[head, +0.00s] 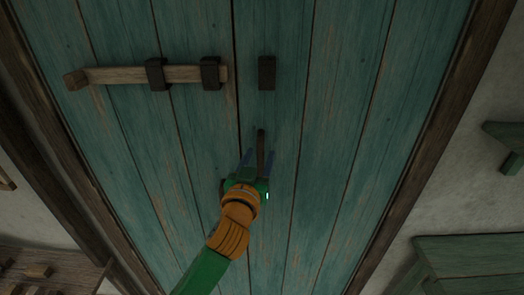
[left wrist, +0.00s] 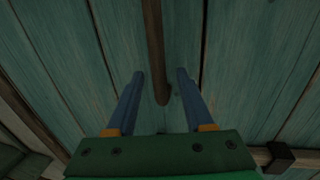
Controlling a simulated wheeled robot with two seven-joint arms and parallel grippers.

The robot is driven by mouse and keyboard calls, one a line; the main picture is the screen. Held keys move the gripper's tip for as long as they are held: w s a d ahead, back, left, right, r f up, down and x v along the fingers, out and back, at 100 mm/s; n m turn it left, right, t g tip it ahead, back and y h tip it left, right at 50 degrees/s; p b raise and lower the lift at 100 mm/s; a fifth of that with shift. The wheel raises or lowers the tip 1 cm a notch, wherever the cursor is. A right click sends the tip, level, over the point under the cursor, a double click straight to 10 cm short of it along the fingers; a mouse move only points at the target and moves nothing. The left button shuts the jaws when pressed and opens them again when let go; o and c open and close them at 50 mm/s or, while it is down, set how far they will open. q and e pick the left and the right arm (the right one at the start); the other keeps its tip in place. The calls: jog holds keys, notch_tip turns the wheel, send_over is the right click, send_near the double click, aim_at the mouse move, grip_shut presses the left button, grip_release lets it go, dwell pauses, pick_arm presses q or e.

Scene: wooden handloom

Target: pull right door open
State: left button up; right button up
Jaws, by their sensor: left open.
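The right door (head: 335,130) is teal planks, closed flush with the left door (head: 120,125) along a dark vertical seam. A dark upright handle (head: 261,140) is on the right door near the seam. My left gripper (head: 261,153) is open at the handle, one blue finger on each side. In the left wrist view the handle (left wrist: 155,50) runs between the open fingers (left wrist: 160,74), with gaps on both sides. Whether the fingers are level with it in depth is unclear. My right gripper is not seen.
A wooden bar (head: 130,75) lies in two dark brackets (head: 156,74) on the left door, its right end short of the seam. The right door's bracket (head: 267,73) is empty. A green bench (head: 470,255) stands at lower right, a wooden rack (head: 45,272) at lower left.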

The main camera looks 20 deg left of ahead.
pick_arm(q)
jog(key=shift+w, duration=0.7)
jog(key=shift+s, duration=0.1)
jog(key=shift+c, duration=0.3)
grip_shut()
dwell(0.6)
